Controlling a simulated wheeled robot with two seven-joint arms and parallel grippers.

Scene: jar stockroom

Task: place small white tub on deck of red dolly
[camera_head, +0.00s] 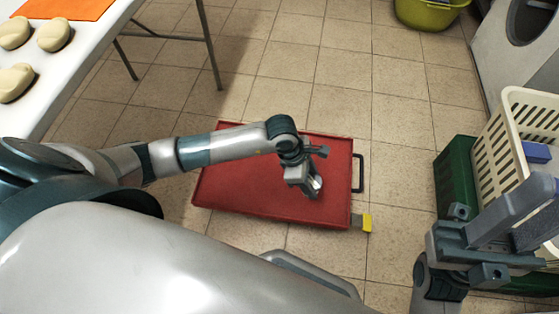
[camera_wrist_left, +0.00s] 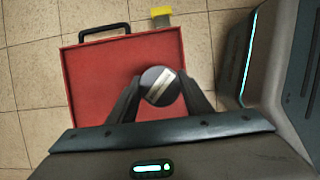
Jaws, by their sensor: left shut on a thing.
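The red dolly (camera_head: 240,185) lies on the tiled floor in the middle of the head view, its flat deck otherwise bare. It also fills the middle of the left wrist view (camera_wrist_left: 90,80). My left gripper (camera_head: 312,186) is over the right part of the deck, shut on the small white tub (camera_head: 317,183). In the left wrist view the tub (camera_wrist_left: 160,86) shows from above as a dark round top with a pale stripe, between the two fingers. Whether it touches the deck I cannot tell. My right gripper (camera_head: 538,208) is open at the right edge.
A cream basket (camera_head: 508,125) and a green crate (camera_head: 455,180) stand at the right, close to my right gripper. A white table (camera_head: 85,50) with pale rounded objects is at upper left. A yellow-green tub (camera_head: 430,12) is at the back. Floor behind the dolly is clear.

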